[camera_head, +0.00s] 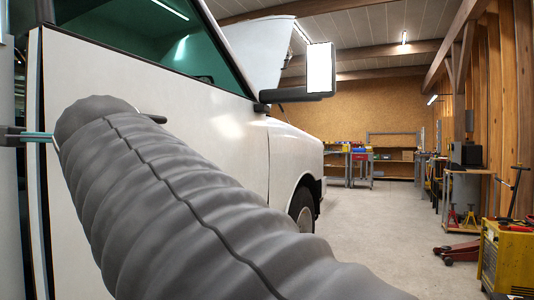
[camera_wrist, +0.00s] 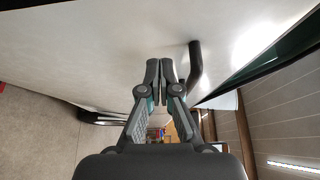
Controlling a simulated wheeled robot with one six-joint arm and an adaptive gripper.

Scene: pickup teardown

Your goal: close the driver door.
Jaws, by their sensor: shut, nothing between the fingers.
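The white driver door (camera_head: 215,130) fills the left of the head view, with a dark window above and a mirror (camera_head: 320,70) at its front. A dark gap shows along its rear edge at the far left. The dark door handle (camera_head: 152,117) shows just past my grey sleeved arm. In the wrist view, my gripper (camera_wrist: 160,65) is shut and empty in front of the white door panel (camera_wrist: 110,40). The handle (camera_wrist: 195,65) is close to the right of the fingertips; whether they touch the panel cannot be told. The sleeve hides my fingertips in the head view.
The truck's hood (camera_head: 262,48) is raised. The concrete floor (camera_head: 375,235) is clear to the right of the truck. A yellow tool cabinet (camera_head: 507,255), a red floor jack (camera_head: 458,250) and a cart (camera_head: 464,190) stand along the right wall. Workbenches (camera_head: 360,165) stand at the back.

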